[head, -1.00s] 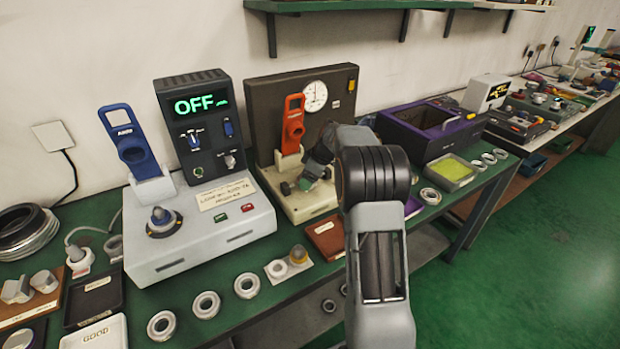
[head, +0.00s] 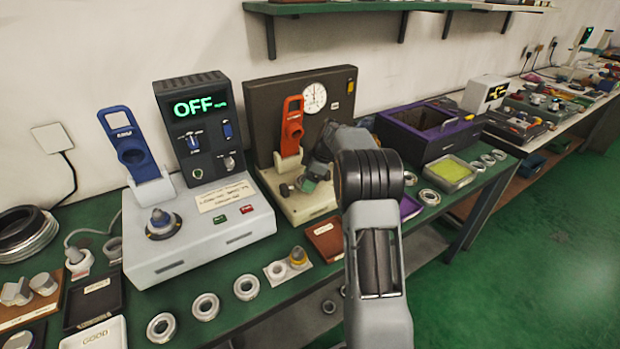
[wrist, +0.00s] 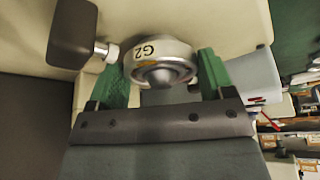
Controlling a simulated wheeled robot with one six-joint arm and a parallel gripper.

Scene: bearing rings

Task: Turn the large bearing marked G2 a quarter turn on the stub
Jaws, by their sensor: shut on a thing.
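The large bearing marked G2 (wrist: 162,58) is a silver ring with a pale label, seen in the wrist view. It sits around the stub (wrist: 160,76), whose rounded end shows at its centre. My gripper (wrist: 163,80) has green fingers on either side of the bearing and is shut on it. In the head view my gripper (head: 309,180) is small beside the beige fixture (head: 312,204), and my arm hides part of it. I cannot make out the bearing there.
A dark knob (wrist: 74,34) on a short shaft is close to the left finger. An orange tool (head: 291,130) stands upright behind, before the dark panel with a dial gauge (head: 314,97). A grey tester reading OFF (head: 200,220) stands to the left. Several rings lie along the bench front.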

